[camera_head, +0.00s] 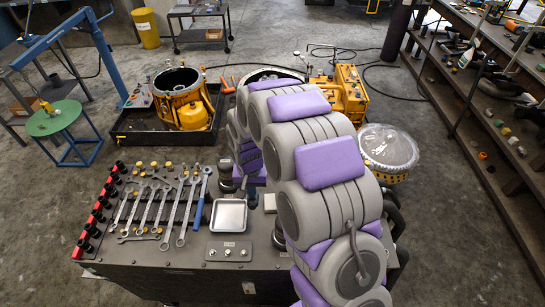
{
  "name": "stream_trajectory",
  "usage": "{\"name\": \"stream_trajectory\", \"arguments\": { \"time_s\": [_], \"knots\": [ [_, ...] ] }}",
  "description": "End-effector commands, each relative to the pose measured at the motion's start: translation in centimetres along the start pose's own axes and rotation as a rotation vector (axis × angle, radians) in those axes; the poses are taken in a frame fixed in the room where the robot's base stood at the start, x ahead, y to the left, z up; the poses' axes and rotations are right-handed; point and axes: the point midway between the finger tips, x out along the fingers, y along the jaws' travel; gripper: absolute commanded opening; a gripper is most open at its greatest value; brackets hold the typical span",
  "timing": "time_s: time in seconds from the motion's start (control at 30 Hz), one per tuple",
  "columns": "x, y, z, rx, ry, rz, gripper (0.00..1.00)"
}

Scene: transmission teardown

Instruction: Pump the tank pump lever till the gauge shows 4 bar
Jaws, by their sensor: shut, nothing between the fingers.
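A yellow machine with a boxy body (349,91) stands on the floor at the back, just right of centre, with hoses running from it. I take it to be the tank pump. Thin rods and small fittings show at its upper left, but I cannot tell which is the lever. I cannot make out a gauge or read a pressure. My grey and purple arm rises from the lower right, bends over and covers part of the yellow machine. I cannot make out my gripper's fingers; the arm's far end is folded behind its nearer links.
A dark tool cart (150,250) with spanners, sockets and a metal tray (229,215) fills the front. A yellow housing (184,98) sits in a black drip tray (125,128). A clear-covered drum (388,148) stands right of my arm. Shelves line the right; floor between is open.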

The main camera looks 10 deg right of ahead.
Motion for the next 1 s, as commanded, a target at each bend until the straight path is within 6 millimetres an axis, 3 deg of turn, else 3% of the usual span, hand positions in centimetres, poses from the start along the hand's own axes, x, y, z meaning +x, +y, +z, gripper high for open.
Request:
{"name": "stream_trajectory", "arguments": {
  "time_s": [0.6, 0.77, 1.0],
  "knots": [
    [5.1, 0.1, 0.0, 0.000, -0.001, 0.000, 0.00],
    [4.7, 0.1, 0.0, 0.000, 0.001, -0.002, 0.00],
    [2.5, 0.0, -0.1, 0.000, 0.005, -0.003, 0.00]
  ]
}}
